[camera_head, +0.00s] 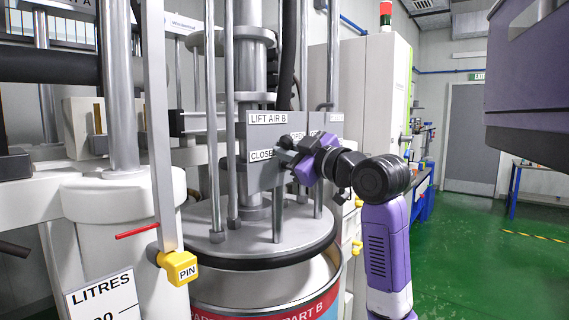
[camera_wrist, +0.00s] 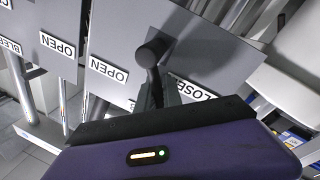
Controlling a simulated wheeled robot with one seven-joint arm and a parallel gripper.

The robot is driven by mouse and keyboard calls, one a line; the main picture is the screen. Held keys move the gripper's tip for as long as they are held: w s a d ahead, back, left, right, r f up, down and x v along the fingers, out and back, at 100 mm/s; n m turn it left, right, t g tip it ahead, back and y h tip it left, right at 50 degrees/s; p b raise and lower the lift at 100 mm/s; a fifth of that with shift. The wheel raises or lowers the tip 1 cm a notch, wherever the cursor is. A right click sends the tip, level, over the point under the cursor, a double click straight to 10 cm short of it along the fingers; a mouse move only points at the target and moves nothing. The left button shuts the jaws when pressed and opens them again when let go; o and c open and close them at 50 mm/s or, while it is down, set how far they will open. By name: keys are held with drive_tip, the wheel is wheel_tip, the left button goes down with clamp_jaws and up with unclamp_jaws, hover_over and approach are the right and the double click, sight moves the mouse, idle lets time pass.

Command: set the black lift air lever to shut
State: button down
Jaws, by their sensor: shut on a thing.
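The black lift air lever shows in the wrist view with its round knob (camera_wrist: 152,52) in front of a grey panel (camera_wrist: 215,55). The knob stands between the OPEN label (camera_wrist: 108,70) and the CLOSE label (camera_wrist: 195,89). My gripper (camera_wrist: 160,93) is shut on the lever, just below the knob in the picture. In the head view my gripper (camera_head: 287,156) is at the panel marked LIFT AIR B (camera_head: 268,118), right of its CLOSE label (camera_head: 261,156). There the gripper hides most of the lever. The lever's exact angle is hard to tell.
A neighbouring panel (camera_wrist: 52,22) with its own OPEN label is close by. Upright metal rods (camera_head: 277,200) stand around the panel above the drum (camera_head: 262,301). A yellow PIN block (camera_head: 180,267) hangs at front left. Green floor (camera_head: 480,270) is clear at right.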

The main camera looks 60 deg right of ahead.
drive_tip(key=n+b, duration=0.2)
drive_tip(key=a+f+n+t+y+b, duration=0.1)
drive_tip(key=n+b, duration=0.1)
drive_tip(key=a+n+b, duration=0.1)
drive_tip(key=n+b, duration=0.1)
drive_tip(key=b, duration=0.1)
drive_tip(key=shift+w+a+f+n+t, duration=0.25)
drive_tip(key=shift+f+n+t, duration=0.05)
drive_tip(key=shift+f+n, duration=0.1)
drive_tip(key=n+b, duration=0.1)
drive_tip(key=f+n+y+b, duration=0.1)
drive_tip(key=b, duration=0.1)
drive_tip(key=n+b, duration=0.1)
drive_tip(key=n, duration=0.1)
drive_tip(key=shift+w+a+f+t+y, duration=0.15)
drive_tip(key=shift+a+f+t+y, duration=0.05)
drive_tip(key=shift+a+t+y, duration=0.15)
drive_tip(key=shift+f+n+b, duration=0.25)
drive_tip(key=shift+n+b, duration=0.55)
drive_tip(key=shift+n, duration=0.1)
drive_tip(key=shift+f, duration=0.15)
drive_tip(key=c, duration=1.5)
unclamp_jaws()
drive_tip(key=shift+a, duration=0.1)
